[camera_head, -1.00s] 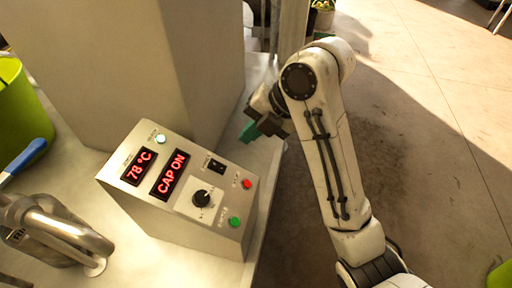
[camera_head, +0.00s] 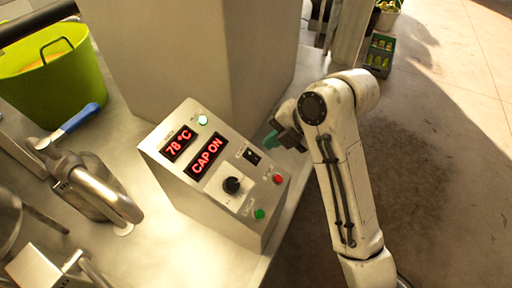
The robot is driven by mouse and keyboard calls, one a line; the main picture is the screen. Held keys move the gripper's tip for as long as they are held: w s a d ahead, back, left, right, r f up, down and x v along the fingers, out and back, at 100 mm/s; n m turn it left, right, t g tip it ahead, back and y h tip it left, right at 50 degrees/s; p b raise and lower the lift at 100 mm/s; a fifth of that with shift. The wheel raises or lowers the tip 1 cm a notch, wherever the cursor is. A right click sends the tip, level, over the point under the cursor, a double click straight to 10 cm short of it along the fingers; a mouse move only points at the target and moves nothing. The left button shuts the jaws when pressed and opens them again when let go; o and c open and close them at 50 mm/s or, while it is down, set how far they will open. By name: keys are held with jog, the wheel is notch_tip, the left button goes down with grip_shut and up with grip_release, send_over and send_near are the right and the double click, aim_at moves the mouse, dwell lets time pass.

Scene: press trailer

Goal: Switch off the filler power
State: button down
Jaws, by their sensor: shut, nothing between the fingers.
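The grey control box (camera_head: 195,212) stands on the metal table, its sloped face toward me. On that face, a small black rocker switch (camera_head: 252,156) sits right of the lit red "CAP ON" display (camera_head: 206,156). Which way the rocker is tipped is too small to tell.
A "78 °C" display (camera_head: 179,144), a black knob (camera_head: 232,185), a red button (camera_head: 278,179) and a green button (camera_head: 259,214) share the panel. A tall metal housing (camera_head: 200,50) rises behind. A green tub (camera_head: 50,75) and blue-handled tool (camera_head: 78,122) are left.

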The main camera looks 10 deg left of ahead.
aim_at(250, 155)
jog(key=p+x, duration=0.1)
jog(key=x, duration=0.6)
jog(key=shift+a+f, duration=0.2)
jog(key=shift+f, duration=0.1)
jog(key=shift+w+a+f, duration=0.1)
jog(key=shift+f, duration=0.05)
jog(key=shift+s+d+f, duration=0.1)
jog(key=shift+d+f, duration=0.05)
jog(key=shift+d, duration=0.2)
jog(key=shift+s+d+f, duration=0.15)
jog(key=shift+d, duration=0.2)
jog(key=shift+r, duration=0.1)
